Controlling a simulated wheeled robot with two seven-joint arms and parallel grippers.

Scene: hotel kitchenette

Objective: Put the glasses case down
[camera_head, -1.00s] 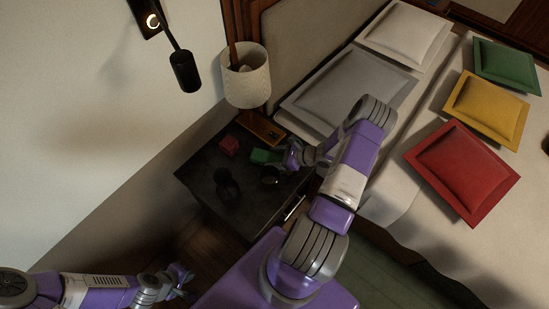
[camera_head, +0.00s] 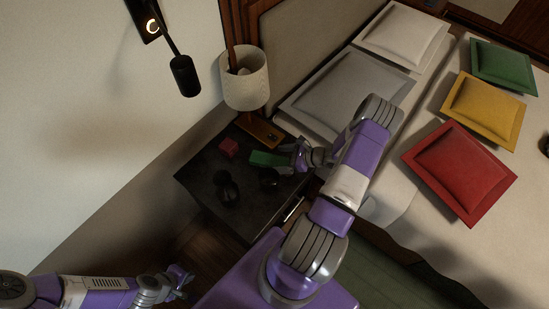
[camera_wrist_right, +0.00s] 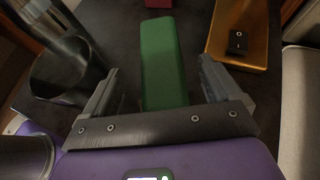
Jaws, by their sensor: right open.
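The green glasses case (camera_head: 268,159) lies on the dark nightstand top (camera_head: 195,172). In the right wrist view the case (camera_wrist_right: 163,65) is a long green block lying flat, its near end between my right gripper's fingers. My right gripper (camera_wrist_right: 159,78) is open, with a gap between each finger and the case. In the head view my right gripper (camera_head: 296,156) is at the case's right end. My left gripper (camera_head: 184,281) is low at the left, away from the nightstand; its jaws are too small and dark to read.
A lamp (camera_head: 246,80) with a gold base (camera_wrist_right: 238,38) stands behind the case. A red box (camera_head: 228,147) lies to its left. Dark objects (camera_head: 226,188) stand at the front; a dark cup (camera_wrist_right: 65,80) is close to my right gripper's left finger. The bed is at the right.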

